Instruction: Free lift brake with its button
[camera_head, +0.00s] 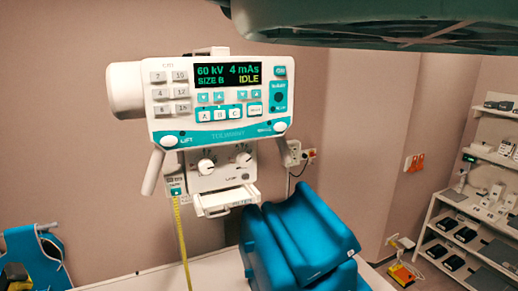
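The x-ray tube head's control panel (222,100) faces me at the upper middle of the head view. Its display (228,75) reads 60 kV, 4 mAs, SIZE B and IDLE. A round white button (169,140) sits at the lower left corner beside the label LIFT (186,140). A similar white button (280,127) sits at the lower right corner, and the label beside it is too small to read. My gripper is not in view.
A collimator box with two knobs (207,165) hangs below the panel, above a blue padded support (300,235). A white handle (153,172) and yellow tape (181,240) hang at left. A large dark shape (390,20) crosses the top right. Shelves (480,215) stand right.

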